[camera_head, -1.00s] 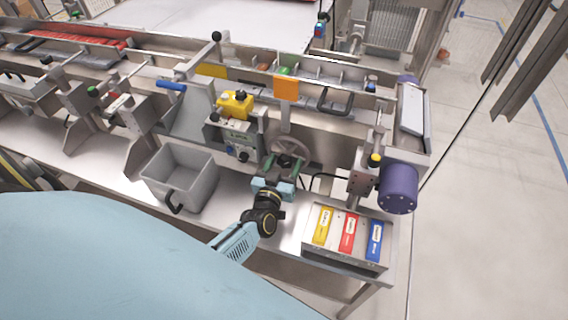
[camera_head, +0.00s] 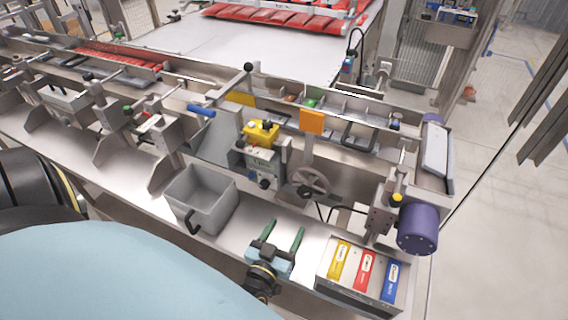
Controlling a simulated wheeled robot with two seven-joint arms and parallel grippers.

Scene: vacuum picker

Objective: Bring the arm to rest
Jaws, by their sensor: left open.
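My left gripper (camera_head: 284,236) is open and empty, its two green fingers spread and pointing away from me. It is over the front of the steel worktop, between the grey bin and the tray of coloured labels. The grey handwheel (camera_head: 311,182) is beyond the fingertips, apart from them. Most of the left arm behind the wrist is out of view at the bottom edge. My right gripper is not in view.
The grey bin (camera_head: 206,196) stands left of the gripper. A tray with yellow, red and blue blocks (camera_head: 366,271) is to the right, below a purple motor (camera_head: 417,229). A yellow control box (camera_head: 262,132) and an orange plate (camera_head: 312,121) stand behind.

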